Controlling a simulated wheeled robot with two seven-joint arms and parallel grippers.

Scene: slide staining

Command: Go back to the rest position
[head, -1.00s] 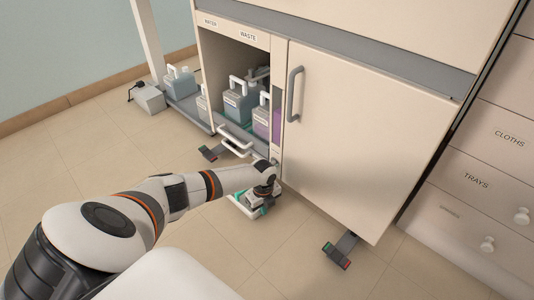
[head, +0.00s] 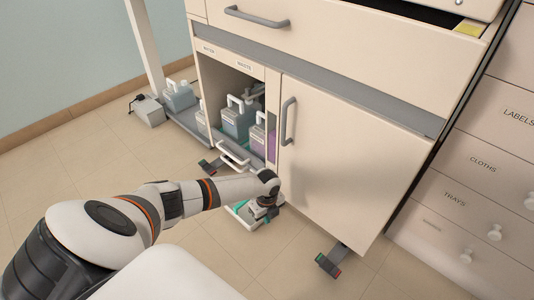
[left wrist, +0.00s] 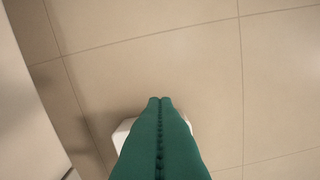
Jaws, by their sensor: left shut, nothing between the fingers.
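My left arm reaches in from the left in the head view. Its gripper (head: 245,216) hangs low over the floor, in front of the cabinet's open compartment and left of the closed door. In the left wrist view the two green fingers (left wrist: 160,99) are pressed together with nothing between them, pointing over bare floor tiles. A white part shows behind the fingers there; I cannot tell what it belongs to. My right gripper is in neither view.
The cabinet's closed door (head: 345,160) is close to the right of my left gripper. Bottles, including a blue-grey one (head: 236,122), stand in the open compartment. A cabinet foot (head: 329,263) juts out at lower right. Labelled drawers (head: 470,165) stand at right.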

